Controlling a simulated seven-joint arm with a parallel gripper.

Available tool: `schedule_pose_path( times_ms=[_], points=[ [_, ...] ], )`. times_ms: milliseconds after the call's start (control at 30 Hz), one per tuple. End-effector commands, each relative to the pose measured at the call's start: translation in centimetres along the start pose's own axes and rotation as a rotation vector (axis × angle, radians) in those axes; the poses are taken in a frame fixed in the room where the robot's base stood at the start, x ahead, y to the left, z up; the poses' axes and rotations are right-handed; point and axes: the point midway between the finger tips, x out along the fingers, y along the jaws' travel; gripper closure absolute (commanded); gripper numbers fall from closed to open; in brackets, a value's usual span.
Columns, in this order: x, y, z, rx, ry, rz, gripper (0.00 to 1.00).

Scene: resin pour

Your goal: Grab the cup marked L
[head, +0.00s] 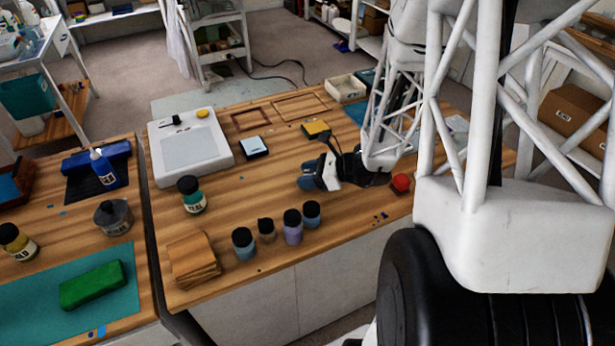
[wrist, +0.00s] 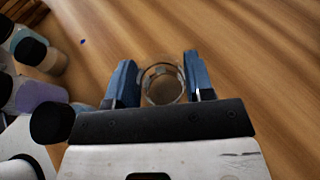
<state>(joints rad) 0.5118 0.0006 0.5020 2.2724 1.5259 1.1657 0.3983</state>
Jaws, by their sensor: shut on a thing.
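In the wrist view a clear, round, see-through cup (wrist: 162,88) sits between the two blue fingers of my gripper (wrist: 160,75), which is shut on it. I look down into its rim. No letter can be read on it. In the head view my gripper (head: 307,181) is low over the middle of the wooden table (head: 255,190), and the cup cannot be made out there. I cannot tell whether the cup touches the table.
Several black-lidded jars (head: 292,228) stand near the table's front edge. A teal jar (head: 191,196), wooden squares (head: 193,260) and a white device (head: 190,150) are at left. A red object (head: 401,183) is right of my gripper. Wood left of my gripper is bare.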

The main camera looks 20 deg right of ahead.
Motion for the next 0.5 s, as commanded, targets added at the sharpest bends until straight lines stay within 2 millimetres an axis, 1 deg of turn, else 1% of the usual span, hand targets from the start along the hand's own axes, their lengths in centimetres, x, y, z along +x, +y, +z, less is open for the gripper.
schedule_pose_path(
  times_ms=[167,267,500],
  points=[
    [-0.3,0.0,0.7,-0.001,0.0,0.0,0.74],
    [-0.6,0.0,1.5,-0.003,0.0,0.0,0.74],
    [-1.7,0.0,4.2,-0.003,-0.001,-0.001,0.74]
  ],
)
